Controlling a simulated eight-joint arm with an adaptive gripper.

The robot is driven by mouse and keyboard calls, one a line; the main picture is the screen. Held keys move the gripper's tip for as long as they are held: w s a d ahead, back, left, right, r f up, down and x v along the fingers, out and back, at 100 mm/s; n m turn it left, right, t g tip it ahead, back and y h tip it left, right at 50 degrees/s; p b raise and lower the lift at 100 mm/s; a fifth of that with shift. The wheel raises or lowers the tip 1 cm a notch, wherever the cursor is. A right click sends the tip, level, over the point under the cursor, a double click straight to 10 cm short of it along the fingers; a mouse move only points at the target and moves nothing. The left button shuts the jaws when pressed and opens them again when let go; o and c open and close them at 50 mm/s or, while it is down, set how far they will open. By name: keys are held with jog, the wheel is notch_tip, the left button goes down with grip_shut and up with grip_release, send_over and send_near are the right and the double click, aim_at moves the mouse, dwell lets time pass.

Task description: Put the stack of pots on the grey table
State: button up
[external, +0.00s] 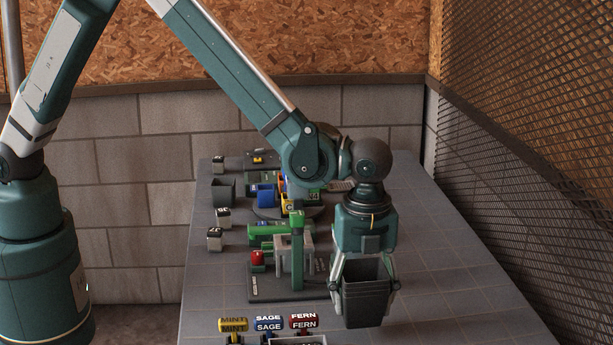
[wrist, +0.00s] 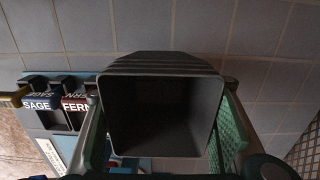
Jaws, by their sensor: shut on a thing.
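The stack of dark grey square pots (external: 366,300) is held in my gripper (external: 364,284), with several nested rims showing. In the wrist view the top pot's open mouth (wrist: 160,115) faces the camera and looks empty, with a finger of my gripper (wrist: 160,105) on either side. The gripper is shut on the stack. The grey tiled table (external: 450,285) lies under and around the stack. I cannot tell whether the stack's bottom touches the table.
Left of the stack stands a green and grey press-like device (external: 297,250) on a dark base. MINT (external: 233,325), SAGE (external: 268,323) and FERN (external: 303,321) labelled pieces sit at the front. A dark pot (external: 223,190) stands farther back. The table's right side is bare.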

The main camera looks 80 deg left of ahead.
aim_at(361, 264)
jog(key=shift+f, duration=0.1)
jog(key=shift+f+b, duration=0.3)
jog(key=shift+f, duration=1.45)
jog(key=shift+f, duration=0.15)
jog(key=o, duration=1)
notch_tip(361, 264, up, 12)
jog(key=shift+r+p, duration=0.2)
jog(key=shift+p, duration=0.65)
